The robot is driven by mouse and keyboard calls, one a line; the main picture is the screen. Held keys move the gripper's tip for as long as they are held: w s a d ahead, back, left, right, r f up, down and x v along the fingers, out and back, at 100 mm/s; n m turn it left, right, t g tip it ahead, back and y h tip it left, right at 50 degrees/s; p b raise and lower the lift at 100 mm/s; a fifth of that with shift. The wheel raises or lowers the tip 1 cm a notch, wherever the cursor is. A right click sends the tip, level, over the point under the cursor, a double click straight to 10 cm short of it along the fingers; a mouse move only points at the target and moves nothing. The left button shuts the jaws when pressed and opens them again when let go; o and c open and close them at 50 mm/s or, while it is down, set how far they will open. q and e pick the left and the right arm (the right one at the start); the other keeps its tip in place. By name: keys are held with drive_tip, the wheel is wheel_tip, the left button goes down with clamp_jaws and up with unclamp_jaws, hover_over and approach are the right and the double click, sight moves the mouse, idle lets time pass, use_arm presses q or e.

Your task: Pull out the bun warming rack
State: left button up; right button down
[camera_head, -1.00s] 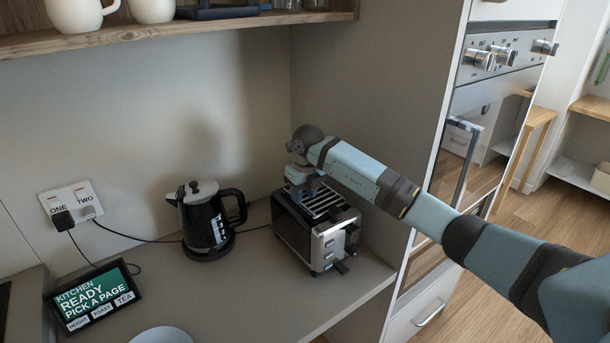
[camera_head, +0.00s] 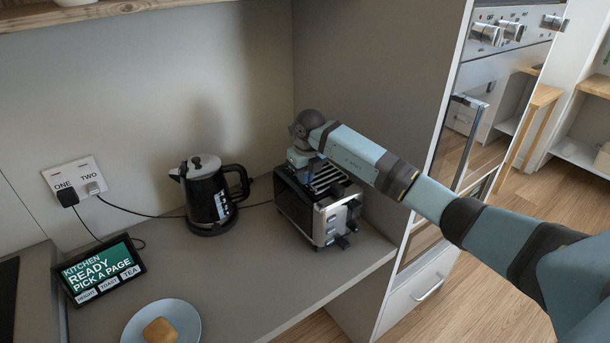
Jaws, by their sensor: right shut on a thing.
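The toaster (camera_head: 330,222), black-sided with a bright metal front, stands on the counter beside the kettle. Pale metal bars (camera_head: 327,179), which look like the bun warming rack, show across its top. I cannot tell how far they are pulled out. My right gripper (camera_head: 301,171) points down at the back left of the toaster's top, shut on what appears to be the rack. The wrist and forearm hide its fingertips and much of the grip. My left gripper is not in view.
A black kettle (camera_head: 207,202) stands left of the toaster. A plate (camera_head: 184,317) with a bun (camera_head: 160,330) on it is at the front, and a screen (camera_head: 98,270) is at left. A tall oven unit (camera_head: 455,150) is at right. The counter before the toaster is clear.

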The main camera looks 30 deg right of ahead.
drive_tip(key=shift+d+r+p, duration=0.1)
drive_tip(key=shift+r+p, duration=0.35)
drive_tip(key=shift+r, duration=0.3)
idle(0.5)
drive_tip(key=shift+r+p, duration=1.6)
drive_tip(key=shift+r, duration=1.3)
